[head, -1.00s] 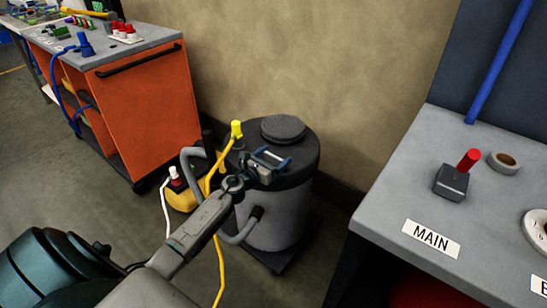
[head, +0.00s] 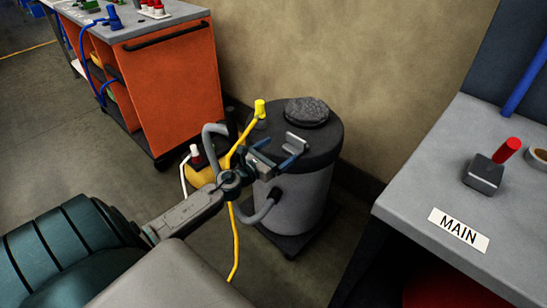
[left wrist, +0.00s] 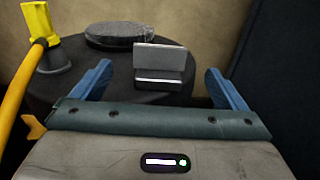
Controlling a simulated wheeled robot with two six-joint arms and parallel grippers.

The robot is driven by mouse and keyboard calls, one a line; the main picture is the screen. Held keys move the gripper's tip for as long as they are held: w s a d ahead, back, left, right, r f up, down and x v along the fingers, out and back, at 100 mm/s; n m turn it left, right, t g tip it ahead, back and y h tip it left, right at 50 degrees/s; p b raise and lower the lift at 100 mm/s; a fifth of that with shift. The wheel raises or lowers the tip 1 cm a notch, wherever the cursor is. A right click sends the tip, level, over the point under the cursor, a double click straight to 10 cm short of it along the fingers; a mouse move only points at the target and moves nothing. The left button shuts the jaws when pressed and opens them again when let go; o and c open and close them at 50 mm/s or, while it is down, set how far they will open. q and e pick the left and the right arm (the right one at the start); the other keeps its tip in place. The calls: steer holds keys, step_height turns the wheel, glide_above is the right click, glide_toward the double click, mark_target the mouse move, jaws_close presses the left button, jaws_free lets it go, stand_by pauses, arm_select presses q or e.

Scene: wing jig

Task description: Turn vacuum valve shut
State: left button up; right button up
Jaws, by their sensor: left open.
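A grey drum (head: 305,195) with a dark top stands on the floor by the wall. A yellow fitting (head: 259,108) with a yellow hose rises at the left of its top; it also shows in the left wrist view (left wrist: 52,48). A small grey metal plate (head: 298,142) stands upright on the drum's top. I cannot tell which of these is the vacuum valve. My left gripper (head: 278,152) is open over the near side of the drum. In the left wrist view the plate (left wrist: 158,60) shows between the blue fingers, apart from both. My right gripper is out of view.
A grey bench (head: 405,190) with a MAIN label and red lever (head: 507,150) stands at the right. An orange cart (head: 175,85) stands at the back left. Grey pipes (head: 212,140) and the yellow hose (head: 235,240) run close to my left arm.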

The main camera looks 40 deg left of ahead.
arm_select(q)
steer(key=shift+s, duration=0.75)
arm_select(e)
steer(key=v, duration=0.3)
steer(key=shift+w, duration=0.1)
